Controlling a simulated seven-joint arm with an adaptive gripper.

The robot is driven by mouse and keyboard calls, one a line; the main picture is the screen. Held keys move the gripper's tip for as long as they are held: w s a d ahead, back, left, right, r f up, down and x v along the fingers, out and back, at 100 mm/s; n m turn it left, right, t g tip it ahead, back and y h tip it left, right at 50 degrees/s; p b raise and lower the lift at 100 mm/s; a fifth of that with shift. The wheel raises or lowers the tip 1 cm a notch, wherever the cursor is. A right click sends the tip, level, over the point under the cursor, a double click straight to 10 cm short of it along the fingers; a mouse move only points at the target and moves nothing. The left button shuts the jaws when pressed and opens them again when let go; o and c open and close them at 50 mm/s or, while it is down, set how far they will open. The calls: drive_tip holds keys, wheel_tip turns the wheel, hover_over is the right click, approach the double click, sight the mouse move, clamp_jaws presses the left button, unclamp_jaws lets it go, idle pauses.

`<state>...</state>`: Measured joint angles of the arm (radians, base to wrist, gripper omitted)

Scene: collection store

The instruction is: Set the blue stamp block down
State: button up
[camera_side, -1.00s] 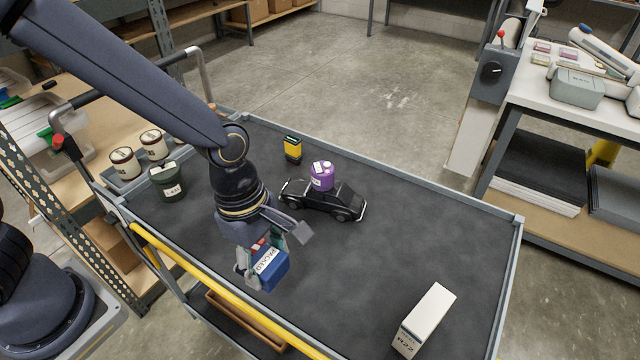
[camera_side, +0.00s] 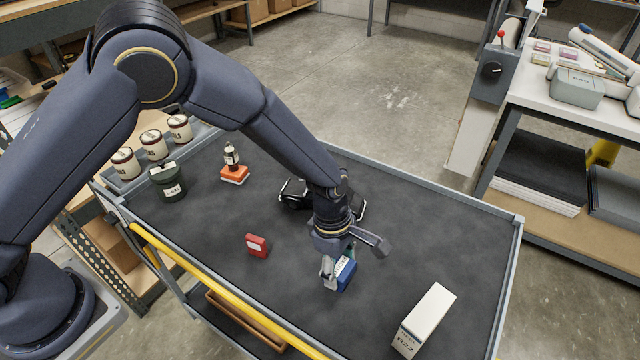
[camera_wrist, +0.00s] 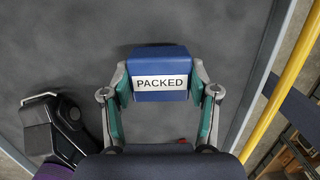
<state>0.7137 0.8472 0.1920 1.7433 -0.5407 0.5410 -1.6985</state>
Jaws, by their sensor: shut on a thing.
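The blue stamp block (camera_side: 345,273) has a white label, which reads PACKED in the wrist view (camera_wrist: 160,62). My gripper (camera_side: 337,268) is shut on the block, with one finger on each side of it in the wrist view (camera_wrist: 160,90). The block is over the dark top of the cart (camera_side: 400,235), right of its middle. I cannot tell whether its underside touches the surface.
A white box (camera_side: 424,318) stands to the right. Cart surface around the block is clear.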

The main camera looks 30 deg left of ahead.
drive_tip(key=shift+f, duration=0.55)
drive_tip(key=shift+f, duration=0.15)
drive_tip(key=o, duration=1.2)
drive_tip(key=a+r+m, duration=0.1)
drive_tip(key=a+r, duration=0.2)
drive_tip(key=r, duration=0.4)
drive_tip(key=s+a+r+m+t, duration=0.1)
drive_tip(key=a+r+m, duration=0.15)
drive_tip(key=r, duration=0.45)
drive_tip(key=a+r+m, duration=0.1)
drive_tip(key=a+r, duration=0.3)
drive_tip(key=r, duration=0.4)
drive_tip(key=s+a+r+m+t+y, duration=0.1)
drive_tip(key=s+a+r+m+t, duration=0.1)
drive_tip(key=s+a+r+m, duration=0.2)
drive_tip(key=s+a+r+m+t, duration=0.2)
drive_tip(key=s+a+r+m, duration=0.2)
drive_tip(key=s+a+m, duration=0.5)
drive_tip(key=s+a, duration=0.3)
drive_tip(key=a, duration=0.1)
drive_tip(key=shift+a+r+t+y, duration=0.25)
drive_tip(key=shift+r+t+y, duration=0.05)
drive_tip(key=shift+r+y, duration=0.1)
